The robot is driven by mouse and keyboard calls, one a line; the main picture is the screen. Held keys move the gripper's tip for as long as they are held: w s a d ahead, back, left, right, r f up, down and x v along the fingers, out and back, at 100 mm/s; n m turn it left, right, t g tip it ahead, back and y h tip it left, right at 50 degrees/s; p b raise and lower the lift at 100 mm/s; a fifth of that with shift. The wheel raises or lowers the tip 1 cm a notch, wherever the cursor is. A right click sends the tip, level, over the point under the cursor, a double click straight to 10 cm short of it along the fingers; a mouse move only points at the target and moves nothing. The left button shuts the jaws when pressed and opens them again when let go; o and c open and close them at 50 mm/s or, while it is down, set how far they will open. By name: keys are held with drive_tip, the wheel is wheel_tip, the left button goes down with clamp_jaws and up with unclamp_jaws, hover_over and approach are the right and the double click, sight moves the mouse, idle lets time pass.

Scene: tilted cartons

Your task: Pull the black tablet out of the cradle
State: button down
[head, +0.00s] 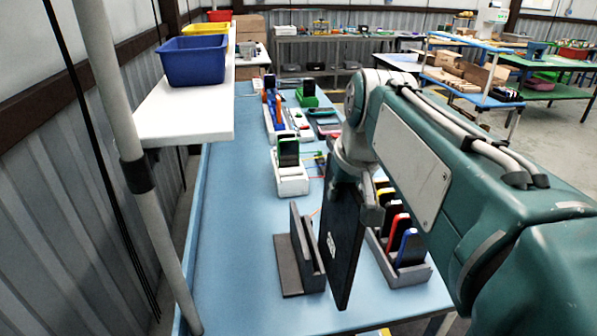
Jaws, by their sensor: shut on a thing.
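The black tablet (344,240) hangs upright, edge-on to the head camera, from my gripper (369,197). My gripper is shut on the tablet's upper part; the fingertips are partly hidden by my wrist. The dark grey cradle (287,266), with an upright back plate and a flat foot, stands on the blue table just left of the tablet. The tablet appears to the right of the cradle and nearer the camera, with a narrow gap in the picture. I cannot tell how high the tablet's lower edge is above the table.
A grey rack (405,276) of colored slabs stands close behind and right of the tablet. A white holder (291,180) with a dark device is farther back. A white shelf (190,114) with a blue bin (194,61) overhangs the left. The blue table's left front is clear.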

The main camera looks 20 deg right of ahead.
drive_tip(key=shift+r, duration=3.75)
